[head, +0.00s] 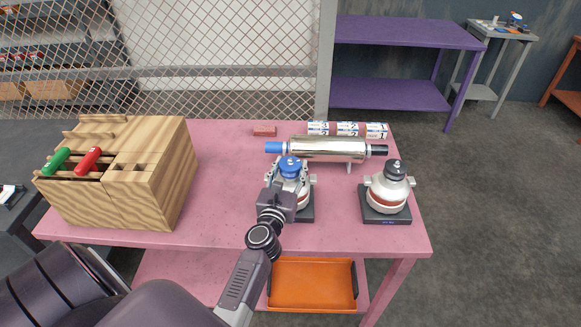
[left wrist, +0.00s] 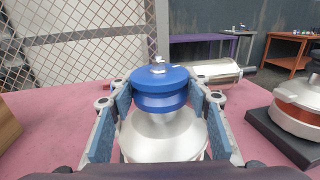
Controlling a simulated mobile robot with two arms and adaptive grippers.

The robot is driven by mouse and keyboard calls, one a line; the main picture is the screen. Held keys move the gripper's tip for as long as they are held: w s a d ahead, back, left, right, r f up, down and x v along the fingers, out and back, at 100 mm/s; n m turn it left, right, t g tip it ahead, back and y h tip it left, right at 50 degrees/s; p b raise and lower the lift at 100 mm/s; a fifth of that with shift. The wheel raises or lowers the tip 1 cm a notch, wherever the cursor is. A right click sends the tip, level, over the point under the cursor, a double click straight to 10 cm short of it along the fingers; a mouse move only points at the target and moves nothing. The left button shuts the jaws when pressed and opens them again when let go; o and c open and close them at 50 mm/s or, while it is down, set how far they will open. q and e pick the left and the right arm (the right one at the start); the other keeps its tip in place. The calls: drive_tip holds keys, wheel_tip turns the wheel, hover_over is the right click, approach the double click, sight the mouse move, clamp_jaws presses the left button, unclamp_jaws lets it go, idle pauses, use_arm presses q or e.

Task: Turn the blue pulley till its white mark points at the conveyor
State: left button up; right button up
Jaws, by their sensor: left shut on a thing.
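The blue pulley (head: 290,163) sits on top of a pale machine body on the pink table. It also shows in the left wrist view (left wrist: 160,84), with a metal bolt at its centre. A small pale patch (left wrist: 157,71) shows on its top near the bolt; I cannot tell for sure that it is the white mark, or where it points. My left gripper (head: 288,186) is shut on the blue pulley, its blue-padded fingers (left wrist: 160,100) on either side. I cannot identify a conveyor for certain. My right gripper is not in view.
A silver cylinder (head: 327,149) with blue and black ends lies behind the pulley. A second machine (head: 387,190) with a dark top stands to the right. A wooden block rack (head: 150,180) is at left.

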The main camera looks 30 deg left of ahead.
use_arm(q)
drive_tip(key=shift+m+h, duration=0.3)
drive_tip(key=shift+h, duration=0.2)
drive_tip(key=shift+a+m+t+h+p, duration=0.1)
drive_tip(key=shift+m+t+h+p, duration=0.25)
drive_tip(key=shift+m+h, duration=0.95)
drive_tip(key=shift+h, duration=0.5)
drive_tip(key=m+h+b, duration=0.1)
drive_tip(key=h, duration=0.1)
drive_tip(key=shift+f+m+h, duration=0.15)
drive_tip(key=shift+m+h, duration=0.25)
drive_tip(key=m+g+h+b, duration=0.2)
drive_tip(key=m+h+b, duration=0.1)
drive_tip(key=h+b, duration=0.1)
drive_tip(key=m+g+h+b, duration=0.2)
drive_tip(key=m+h+b, duration=0.1)
drive_tip(key=h+b, duration=0.1)
drive_tip(key=m+g+h+b, duration=0.2)
drive_tip(key=m+h+b, duration=0.1)
drive_tip(key=b, duration=0.3)
drive_tip(key=shift+h, duration=0.8)
drive_tip(key=shift+m+g+h+b, duration=0.6)
drive_tip(key=shift+m+g+b, duration=0.2)
drive_tip(key=shift+g+b, duration=0.2)
drive_tip(key=shift+r, duration=0.2)
drive_tip(key=o, duration=1.2)
drive_tip(key=shift+d, duration=0.2)
